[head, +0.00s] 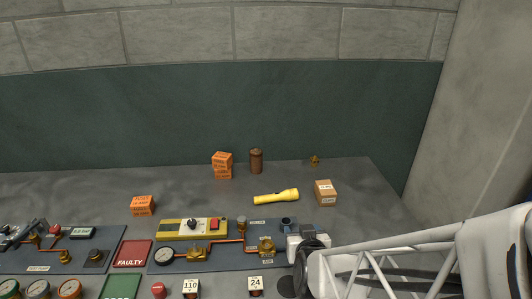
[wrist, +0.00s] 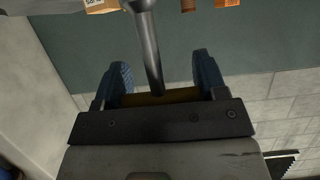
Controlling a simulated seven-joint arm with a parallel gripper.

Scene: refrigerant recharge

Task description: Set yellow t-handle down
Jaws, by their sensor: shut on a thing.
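In the wrist view, the yellow t-handle (wrist: 180,95) lies across between the two blue-padded fingers of my gripper (wrist: 163,80). Its grey metal shaft (wrist: 148,48) extends away from the gripper, towards the top of the picture. My gripper is shut on the yellow grip, which is partly hidden by the dark gripper plate. In the head view, my gripper end (head: 307,243) is at the right end of the blue-grey panel (head: 215,263). I cannot make out the t-handle there.
A red FAULTY plate (head: 132,254) lies left. Grey bench beyond the flashlight is mostly clear.

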